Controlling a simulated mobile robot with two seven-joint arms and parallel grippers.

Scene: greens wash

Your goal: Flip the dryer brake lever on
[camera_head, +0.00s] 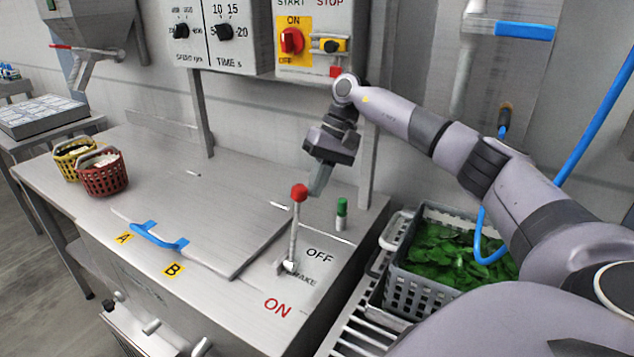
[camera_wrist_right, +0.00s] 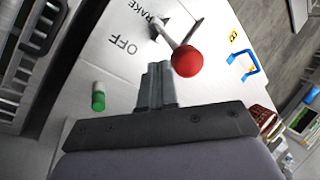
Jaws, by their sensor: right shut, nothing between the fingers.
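The dryer brake lever (camera_head: 294,228) is a thin metal rod with a red ball knob (camera_head: 299,192), rising from a pivot on the steel dryer top. It stands close to upright, between the OFF label (camera_head: 319,255) and the lid; the ON label (camera_head: 278,306) is nearer the front edge. My right gripper (camera_head: 318,180) points down just right of and behind the knob. In the right wrist view its fingers (camera_wrist_right: 157,84) are together and empty, beside the red knob (camera_wrist_right: 187,61). I cannot tell whether they touch it. My left gripper is not in view.
A green-capped post (camera_head: 341,208) stands right of the lever. The closed lid with a blue handle (camera_head: 160,236) lies left. Red and yellow baskets (camera_head: 103,174) sit at the far left. A grey crate of greens (camera_head: 420,283) stands right. The control panel (camera_head: 312,38) is behind.

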